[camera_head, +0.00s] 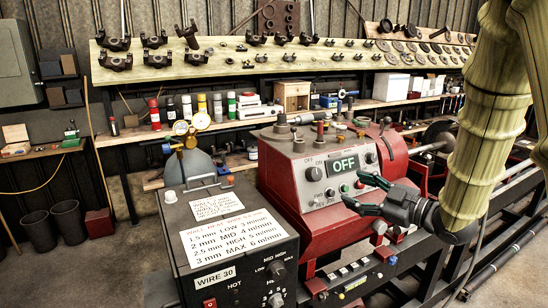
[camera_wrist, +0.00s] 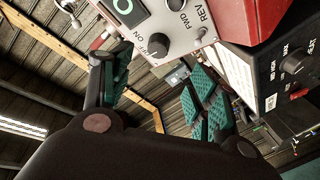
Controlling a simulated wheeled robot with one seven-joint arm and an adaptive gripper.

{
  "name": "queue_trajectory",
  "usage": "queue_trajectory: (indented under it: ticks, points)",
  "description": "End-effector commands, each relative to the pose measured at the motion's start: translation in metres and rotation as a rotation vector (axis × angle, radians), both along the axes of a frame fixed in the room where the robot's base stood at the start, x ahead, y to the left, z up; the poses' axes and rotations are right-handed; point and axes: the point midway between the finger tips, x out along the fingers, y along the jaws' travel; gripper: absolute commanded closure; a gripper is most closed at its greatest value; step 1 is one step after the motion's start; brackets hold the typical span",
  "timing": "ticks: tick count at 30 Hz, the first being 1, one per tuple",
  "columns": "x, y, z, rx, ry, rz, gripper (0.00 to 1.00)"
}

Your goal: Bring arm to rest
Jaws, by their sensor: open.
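My arm comes down from the upper right in the head view. My gripper (camera_head: 357,192) is at its end, pointing left in front of the red lathe's control panel (camera_head: 327,180). The gripper is open, its green-padded fingers apart with nothing between them. In the wrist view my gripper (camera_wrist: 160,95) also shows open and empty. The panel (camera_wrist: 150,22) with its knobs is close beyond the fingers there. I cannot tell whether a fingertip touches the panel.
A black welder box (camera_head: 235,254) with a white settings label stands at the front, left of my gripper. A gauge and grey cylinder (camera_head: 190,165) stand behind it. A wooden shelf (camera_head: 180,70) with metal parts runs along the back. The lathe's bed rails (camera_head: 505,205) extend right.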

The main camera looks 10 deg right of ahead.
Motion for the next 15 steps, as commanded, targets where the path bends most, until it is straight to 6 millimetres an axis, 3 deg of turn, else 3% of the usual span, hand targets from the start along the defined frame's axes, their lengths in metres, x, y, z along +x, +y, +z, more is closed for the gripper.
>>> queue_trajectory:
  ticks: [5, 10, 15]
  points:
    - [0.006, 0.006, -0.058, 0.025, 0.118, -0.068, 0.4]
    - [0.003, 0.012, -0.138, 0.054, 0.284, -0.173, 0.4]
    - [-0.012, 0.017, -0.214, 0.077, 0.449, -0.277, 0.4]
